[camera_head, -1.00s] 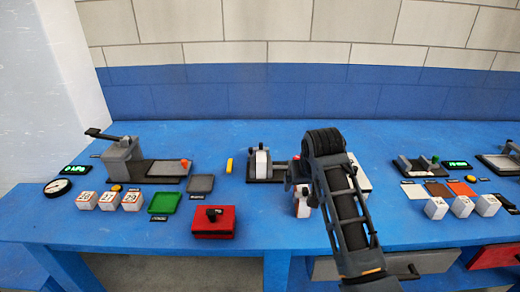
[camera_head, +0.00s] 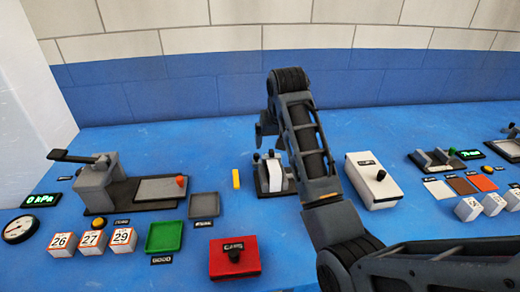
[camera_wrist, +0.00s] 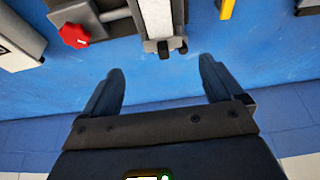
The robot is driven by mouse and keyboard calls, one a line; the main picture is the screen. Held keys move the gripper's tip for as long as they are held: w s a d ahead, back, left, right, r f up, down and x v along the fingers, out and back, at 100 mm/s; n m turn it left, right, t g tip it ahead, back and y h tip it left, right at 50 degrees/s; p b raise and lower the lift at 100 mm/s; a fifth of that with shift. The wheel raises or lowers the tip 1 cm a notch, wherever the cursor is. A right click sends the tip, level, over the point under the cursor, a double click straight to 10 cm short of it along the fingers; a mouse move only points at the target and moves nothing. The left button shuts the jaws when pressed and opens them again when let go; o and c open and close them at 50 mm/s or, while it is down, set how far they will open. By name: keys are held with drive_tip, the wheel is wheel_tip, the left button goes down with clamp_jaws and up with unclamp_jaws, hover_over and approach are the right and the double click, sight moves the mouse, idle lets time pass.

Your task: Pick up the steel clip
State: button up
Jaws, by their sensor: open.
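I cannot make out a steel clip for certain in either view. My gripper (camera_wrist: 160,80) is open and empty; in the wrist view its two dark fingers are spread over blue tabletop. In the head view my gripper (camera_head: 264,128) is above and behind a small grey-and-white fixture (camera_head: 271,174) on a dark base. That fixture's white bar (camera_wrist: 157,15) lies just beyond the fingertips in the wrist view, apart from them. A red box (camera_head: 234,261) with a dark knob and a white box (camera_head: 373,178) with a dark knob stand closed; their insides are hidden.
A small yellow piece (camera_head: 236,179) lies left of the fixture. A lever press (camera_head: 98,184), green tray (camera_head: 164,237), grey tray (camera_head: 204,206) and numbered white blocks (camera_head: 92,241) are at left. More fixtures and coloured plates (camera_head: 463,186) are at right. Blue tabletop between them is clear.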

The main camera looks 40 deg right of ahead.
sight(272, 151)
drive_tip(key=shift+w+d+f, duration=0.1)
drive_tip(key=shift+w+f, duration=0.1)
drive_tip(key=shift+f, duration=0.05)
drive_tip(key=shift+w+p+x, duration=0.15)
drive_tip(key=shift+p+x, duration=0.15)
drive_tip(key=shift+x, duration=1.5)
drive_tip(key=shift+w+p+x, duration=0.1)
drive_tip(key=shift+p+x, duration=0.2)
drive_tip(key=shift+x, duration=1.45)
drive_tip(key=shift+c, duration=0.2)
drive_tip(key=shift+r, duration=0.1)
drive_tip(key=c, duration=1.1)
drive_tip(key=shift+r, duration=0.1)
